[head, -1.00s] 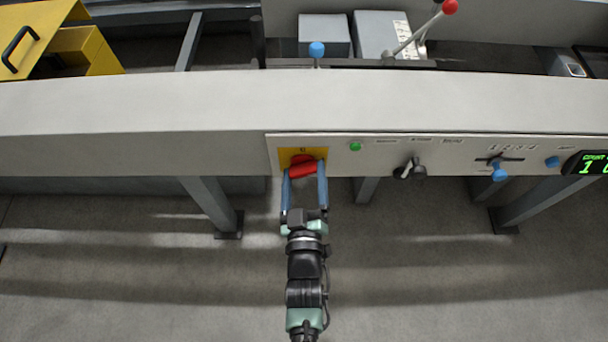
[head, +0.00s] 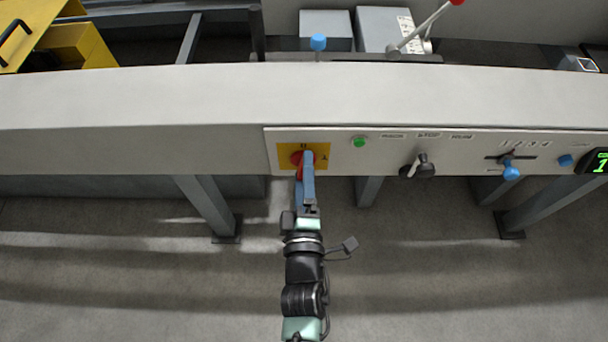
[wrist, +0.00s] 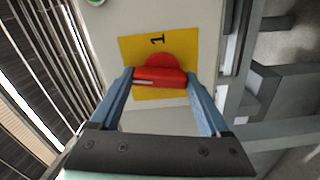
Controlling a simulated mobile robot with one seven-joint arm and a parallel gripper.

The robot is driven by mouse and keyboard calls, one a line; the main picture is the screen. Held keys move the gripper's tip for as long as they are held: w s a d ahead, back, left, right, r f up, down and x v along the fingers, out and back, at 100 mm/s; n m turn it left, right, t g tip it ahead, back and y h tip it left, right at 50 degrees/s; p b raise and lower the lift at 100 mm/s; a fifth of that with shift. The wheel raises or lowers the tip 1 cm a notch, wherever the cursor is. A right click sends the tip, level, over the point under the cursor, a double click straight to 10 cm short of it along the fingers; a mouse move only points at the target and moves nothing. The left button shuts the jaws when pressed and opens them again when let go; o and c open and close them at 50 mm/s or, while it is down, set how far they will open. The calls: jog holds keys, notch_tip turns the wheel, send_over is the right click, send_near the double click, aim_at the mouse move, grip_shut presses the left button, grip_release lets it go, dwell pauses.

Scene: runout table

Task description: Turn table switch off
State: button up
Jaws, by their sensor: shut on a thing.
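The table switch is a red rotary knob (head: 296,158) on a yellow plate (head: 321,151), at the left end of the grey control panel. In the head view its bar stands near upright, partly hidden by my fingers, with a small mark on the plate above it and another at right. My gripper (head: 308,164) is shut on the knob, its blue fingers seen edge-on. In the wrist view the red knob (wrist: 160,77) lies across between the two blue fingertips (wrist: 161,84), one at each end. The yellow plate (wrist: 184,44) shows a "1" above the knob there.
Right of the switch on the panel are a green button (head: 359,142), a black knob (head: 419,168), a blue-tipped selector (head: 511,172) and a green display (head: 598,161). Grey legs (head: 209,205) stand below the table. The floor (head: 440,275) in front is clear.

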jog(key=shift+f+n+b, duration=0.1)
jog(key=shift+n+b, duration=0.4)
jog(key=shift+n, duration=0.6)
jog(key=o, duration=1.2)
jog(key=s+p, duration=0.1)
jog(key=s, duration=1.2)
